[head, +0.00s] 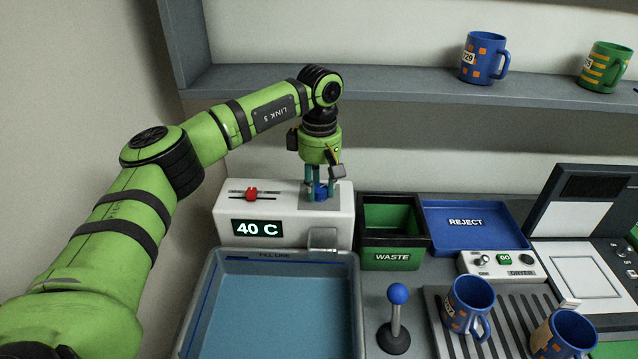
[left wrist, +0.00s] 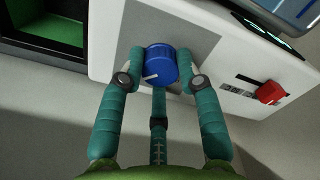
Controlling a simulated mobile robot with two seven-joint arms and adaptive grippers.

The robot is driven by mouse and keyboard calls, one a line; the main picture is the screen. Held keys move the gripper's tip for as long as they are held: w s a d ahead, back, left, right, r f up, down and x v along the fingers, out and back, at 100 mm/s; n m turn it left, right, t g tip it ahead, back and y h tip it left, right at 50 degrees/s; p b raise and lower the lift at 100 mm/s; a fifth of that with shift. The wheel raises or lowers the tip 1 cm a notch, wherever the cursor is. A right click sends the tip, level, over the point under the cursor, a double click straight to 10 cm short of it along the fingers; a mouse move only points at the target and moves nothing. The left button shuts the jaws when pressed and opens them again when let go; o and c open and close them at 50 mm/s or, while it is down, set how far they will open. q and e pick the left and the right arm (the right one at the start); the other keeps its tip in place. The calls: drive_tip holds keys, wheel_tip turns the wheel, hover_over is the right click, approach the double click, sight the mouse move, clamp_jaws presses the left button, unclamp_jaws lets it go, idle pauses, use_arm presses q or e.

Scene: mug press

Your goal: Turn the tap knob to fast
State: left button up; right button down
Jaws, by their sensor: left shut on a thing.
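The blue tap knob (head: 321,191) sits on top of the white tap box (head: 283,222), near its right end. In the left wrist view the knob (left wrist: 161,64) has a white pointer line on its face. My left gripper (head: 318,192) comes down from above with its teal fingers around the knob. In the left wrist view my left gripper (left wrist: 159,77) has its fingertips pressed on both sides of the knob. Any speed marks around the knob are hidden or too small to read. My right gripper is not in view.
A red slider (head: 252,194) and a "40 C" display (head: 257,228) are on the box. A water basin (head: 350,300) lies in front. The WASTE bin (head: 393,257), REJECT tray (head: 465,250) and a blue-topped lever (head: 397,294) stand to the right. Mugs stand on the shelf and rack.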

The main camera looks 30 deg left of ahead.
sight(321, 189)
use_arm(q)
drive_tip(key=shift+d+m, duration=0.15)
drive_tip(key=shift+m, duration=0.15)
drive_tip(key=o, duration=1.1)
drive_tip(key=shift+o, duration=0.2)
drive_tip(key=shift+r, duration=0.1)
drive_tip(key=shift+r, duration=0.3)
wheel_tip(321, 189, up, 11)
drive_tip(key=shift+r, duration=0.1)
